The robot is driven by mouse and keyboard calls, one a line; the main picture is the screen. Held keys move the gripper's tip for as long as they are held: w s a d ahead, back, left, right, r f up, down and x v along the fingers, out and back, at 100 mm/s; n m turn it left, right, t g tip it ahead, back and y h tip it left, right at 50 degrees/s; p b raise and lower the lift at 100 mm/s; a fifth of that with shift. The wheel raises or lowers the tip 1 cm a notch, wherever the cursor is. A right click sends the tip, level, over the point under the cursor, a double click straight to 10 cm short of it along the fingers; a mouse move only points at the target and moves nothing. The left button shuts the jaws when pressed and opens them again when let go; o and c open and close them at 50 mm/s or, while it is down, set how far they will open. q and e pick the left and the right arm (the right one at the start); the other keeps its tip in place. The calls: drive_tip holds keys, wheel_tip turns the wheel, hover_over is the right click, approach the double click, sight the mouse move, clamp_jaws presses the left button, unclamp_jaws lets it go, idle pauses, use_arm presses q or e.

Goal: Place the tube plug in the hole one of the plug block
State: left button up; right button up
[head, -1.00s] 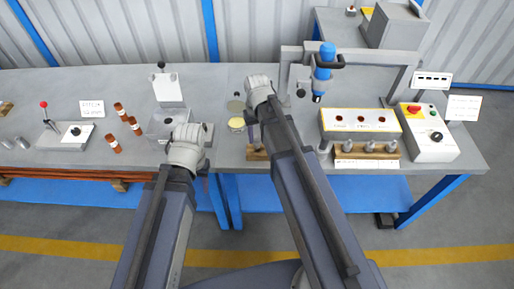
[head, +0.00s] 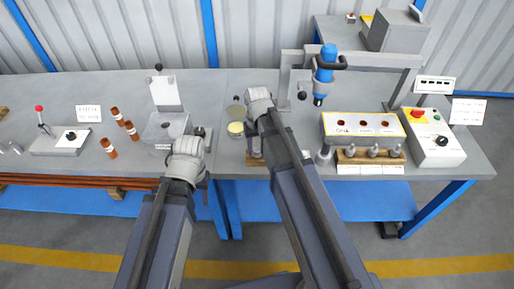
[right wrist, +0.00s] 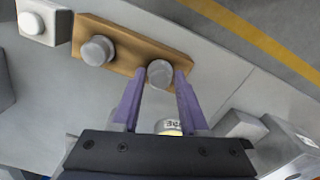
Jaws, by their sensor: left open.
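The white and yellow block with three holes (head: 346,121), which looks like the plug block, stands on the right table. Its leftmost hole (head: 342,122) looks empty. In the right wrist view, a wooden rack (right wrist: 124,52) carries two grey round-topped plugs. One plug (right wrist: 160,73) lies between the fingertips of my right gripper (right wrist: 160,80); whether they touch it is unclear. The other plug (right wrist: 97,50) is to the left. In the head view my right gripper (head: 258,100) hides its own fingers. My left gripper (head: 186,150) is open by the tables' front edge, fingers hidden.
A rack of grey plugs (head: 370,153) stands before the holed block. A blue tool (head: 325,68) hangs from a grey frame. A control box (head: 432,136) is at right. Red-brown tubes (head: 109,148), a lever unit (head: 62,141) and a grey fixture (head: 165,128) stand left.

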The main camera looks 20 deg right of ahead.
sight(257, 150)
drive_tip(key=o, duration=0.4)
drive_tip(key=shift+c, duration=0.2)
drive_tip(key=shift+r, duration=0.2)
wheel_tip(257, 150, up, 12)
drive_tip(key=p, duration=1.2)
drive_tip(key=s+a+n+h, duration=0.1)
drive_tip(key=s+a+n, duration=0.2)
drive_tip(key=s+a, duration=0.7)
drive_tip(key=s, duration=0.4)
drive_tip(key=shift+s+a, duration=0.15)
drive_tip(key=shift+a, duration=0.1)
